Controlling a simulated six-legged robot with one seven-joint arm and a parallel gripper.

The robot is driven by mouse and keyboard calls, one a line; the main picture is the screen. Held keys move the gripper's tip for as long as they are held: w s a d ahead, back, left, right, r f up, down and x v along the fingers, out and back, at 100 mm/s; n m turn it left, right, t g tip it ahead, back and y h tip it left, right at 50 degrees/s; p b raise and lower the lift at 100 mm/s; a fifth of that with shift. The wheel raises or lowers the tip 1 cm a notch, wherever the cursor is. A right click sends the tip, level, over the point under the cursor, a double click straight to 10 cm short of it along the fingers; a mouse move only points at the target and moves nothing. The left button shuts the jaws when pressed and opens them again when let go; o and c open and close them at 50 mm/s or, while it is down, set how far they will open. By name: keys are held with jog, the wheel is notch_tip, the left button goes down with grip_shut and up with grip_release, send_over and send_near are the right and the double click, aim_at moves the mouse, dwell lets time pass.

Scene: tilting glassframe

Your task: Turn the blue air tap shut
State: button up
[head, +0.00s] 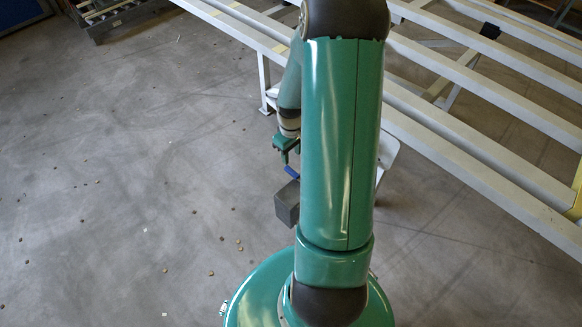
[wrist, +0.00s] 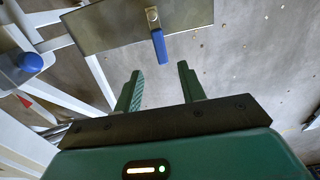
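The blue air tap (wrist: 159,46) is a short blue lever on a brass pivot (wrist: 152,15), at the edge of a grey plate-like face in the wrist view. The lever points from the pivot toward my gripper. In the head view the blue lever (head: 291,171) shows just above a dark grey box (head: 287,203). My gripper (wrist: 159,69) is open and empty, its two green fingers apart. The lever's free end lies near the gap between the fingertips; I cannot tell its depth. In the head view my gripper (head: 287,151) is just above the lever, partly hidden by my arm.
A white steel frame (head: 440,125) of long beams fills the right of the head view. A blue rounded knob (wrist: 30,62) is at the left of the wrist view, with a small red piece (wrist: 25,102) below it. The concrete floor (head: 130,150) at left is open, with scattered small bits.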

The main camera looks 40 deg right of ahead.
aim_at(291, 171)
notch_tip(291, 171, down, 8)
jog(key=shift+f, duration=0.2)
jog(key=shift+c, duration=0.4)
grip_shut()
